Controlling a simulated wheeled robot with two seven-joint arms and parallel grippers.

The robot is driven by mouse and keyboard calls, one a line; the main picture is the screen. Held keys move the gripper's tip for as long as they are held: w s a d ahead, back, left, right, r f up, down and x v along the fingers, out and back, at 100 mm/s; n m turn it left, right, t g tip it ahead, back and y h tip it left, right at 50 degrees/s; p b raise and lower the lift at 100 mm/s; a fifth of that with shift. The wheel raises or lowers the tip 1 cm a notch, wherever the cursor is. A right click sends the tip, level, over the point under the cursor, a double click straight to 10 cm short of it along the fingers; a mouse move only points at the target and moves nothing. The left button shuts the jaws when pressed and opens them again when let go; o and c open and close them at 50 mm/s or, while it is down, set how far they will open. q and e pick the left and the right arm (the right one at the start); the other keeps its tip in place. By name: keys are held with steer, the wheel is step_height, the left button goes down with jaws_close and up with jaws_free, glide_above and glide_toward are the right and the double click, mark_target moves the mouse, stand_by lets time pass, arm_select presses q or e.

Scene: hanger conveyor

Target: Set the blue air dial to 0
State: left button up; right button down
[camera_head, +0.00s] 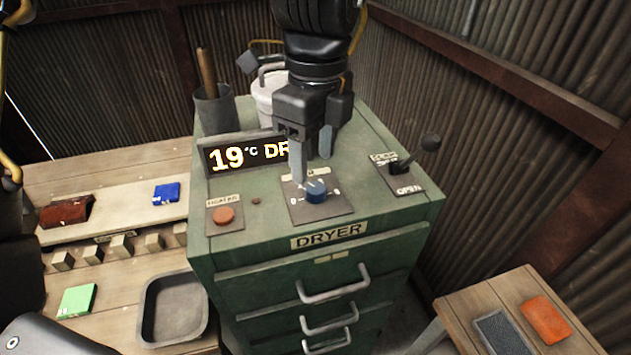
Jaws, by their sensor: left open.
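The blue air dial (316,191) sits on a dark plate with a scale on top of the green dryer cabinet (268,210). Its pointer is too small to read. My left gripper (312,170) points down right above and behind the dial, fingers apart, with one fingertip close to the dial's left rear side. I cannot tell whether it touches. The fingers hide part of the plate and its label. My right gripper is not in view.
An orange button (224,215) is to the left, and a black lever (420,147) marked OPEN is to the right. A pail (266,95) and a dark pot (215,110) stand at the back.

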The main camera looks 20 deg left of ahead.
mark_target(317, 188)
arm_select(q)
steer(key=w+f, duration=0.1)
steer(key=f, duration=0.1)
steer(key=w+f, duration=0.2)
steer(key=shift+w+f, duration=0.15)
steer(key=shift+f, duration=0.2)
steer(key=shift+w+f+p, duration=0.3)
steer(key=shift+f+p, duration=0.05)
steer(key=shift+f, duration=0.45)
steer(key=shift+s+a+f, duration=0.1)
steer(key=shift+s+f, duration=0.45)
steer(key=shift+s, duration=0.25)
steer(key=shift+w+f, duration=0.1)
steer(key=shift+f, duration=0.25)
steer(key=shift+w, duration=0.15)
steer(key=shift+s+r, duration=0.15)
steer(key=shift+s, duration=0.1)
steer(key=c, duration=1)
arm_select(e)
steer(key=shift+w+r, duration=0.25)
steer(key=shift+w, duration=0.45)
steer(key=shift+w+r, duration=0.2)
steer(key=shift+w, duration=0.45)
